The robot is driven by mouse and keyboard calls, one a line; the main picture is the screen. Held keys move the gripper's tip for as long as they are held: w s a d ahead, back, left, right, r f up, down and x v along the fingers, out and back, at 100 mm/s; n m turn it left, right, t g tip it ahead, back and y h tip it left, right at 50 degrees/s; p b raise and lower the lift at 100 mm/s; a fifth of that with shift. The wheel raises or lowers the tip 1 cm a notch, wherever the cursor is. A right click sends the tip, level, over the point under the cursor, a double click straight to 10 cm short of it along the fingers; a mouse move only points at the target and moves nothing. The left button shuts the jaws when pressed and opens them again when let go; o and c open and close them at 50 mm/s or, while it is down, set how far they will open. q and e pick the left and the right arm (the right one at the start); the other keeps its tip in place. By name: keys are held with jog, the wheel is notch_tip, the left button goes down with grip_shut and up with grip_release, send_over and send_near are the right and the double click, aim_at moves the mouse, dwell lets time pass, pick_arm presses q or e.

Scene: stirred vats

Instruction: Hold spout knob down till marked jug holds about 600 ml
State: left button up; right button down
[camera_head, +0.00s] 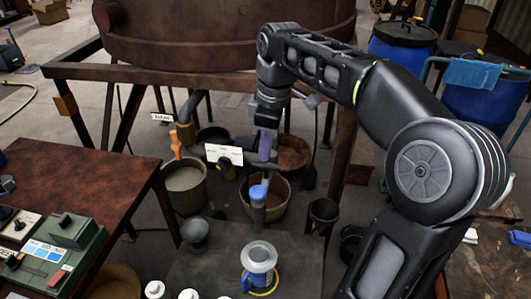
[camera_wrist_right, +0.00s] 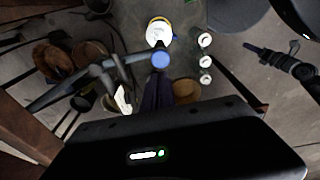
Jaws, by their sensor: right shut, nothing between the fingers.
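The spout knob (camera_head: 258,191) is a blue cap on top of a grey upright spout on the pipe. It also shows in the right wrist view (camera_wrist_right: 161,59). My right gripper (camera_head: 264,157) is shut and empty, its purple fingers pointing down just above and behind the knob. In the wrist view its fingers (camera_wrist_right: 157,84) end close to the knob; I cannot tell whether they touch it. The marked jug (camera_head: 259,262), pale with blue on its side, stands just below the spout's end in the picture. It also shows in the wrist view (camera_wrist_right: 159,31). Its level is unreadable. My left gripper is out of view.
A second spout has an orange handle (camera_head: 175,142). A bucket (camera_head: 185,190) and a brown tub (camera_head: 283,205) stand below the pipe. White lidded pots (camera_head: 155,289) stand beside the jug. A rusty table (camera_head: 90,170) is at left, the large vat (camera_head: 220,35) above.

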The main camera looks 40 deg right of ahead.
aim_at(259, 190)
jog(key=f, duration=0.7)
jog(key=w+f, duration=0.1)
jog(key=f, duration=0.3)
jog(key=shift+a+f+p, duration=0.15)
jog(key=shift+a+p, duration=0.15)
